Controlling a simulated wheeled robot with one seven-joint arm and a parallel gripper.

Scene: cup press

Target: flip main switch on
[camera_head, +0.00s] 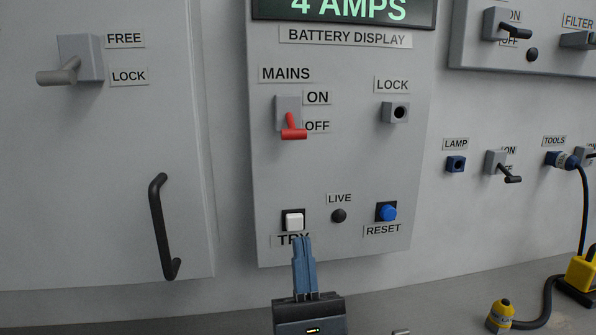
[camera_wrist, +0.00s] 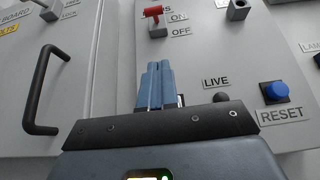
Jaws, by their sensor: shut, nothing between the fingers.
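The main switch (camera_head: 293,131) is a red lever on a grey block under the MAINS label. Its handle hangs down beside the OFF label. In the wrist view the red lever (camera_wrist: 154,13) shows at the top, beyond my fingers. My gripper (camera_head: 302,238) is shut and empty, with its blue fingers together and pointing up. It is below the switch, at the lower edge of the white TRY button, and covers part of the TRY label. In the wrist view the fingertips (camera_wrist: 158,66) stand below the switch and hide most of the TRY button.
The panel also has a white TRY button (camera_head: 293,221), a dark LIVE lamp (camera_head: 339,216), a blue RESET button (camera_head: 388,211) and a LOCK socket (camera_head: 396,112). A black door handle (camera_head: 162,226) is at left. A yellow plug (camera_head: 500,316) and cable are at lower right.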

